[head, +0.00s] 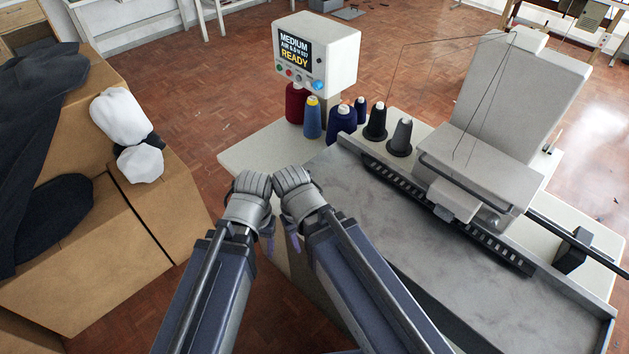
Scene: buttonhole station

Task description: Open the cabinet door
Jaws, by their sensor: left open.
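My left gripper (267,243) is at the front left corner of the pale sewing station (248,155), its fingers pointing down and mostly hidden by its wrist. It is open. My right gripper (294,243) is close beside it, also pointing down. Its jaws are too hidden to tell their state. A pale side panel of the station shows below the worktop near the grippers, mostly covered by my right arm. I cannot make out a cabinet door or a handle.
A grey metal worktop (480,262) with a sewing machine (478,160) fills the right. Several thread cones and a control box (335,62) reading READY stand behind the grippers. Cardboard boxes (97,255) with dark cloth and white bundles stand at left. Tiled floor lies between.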

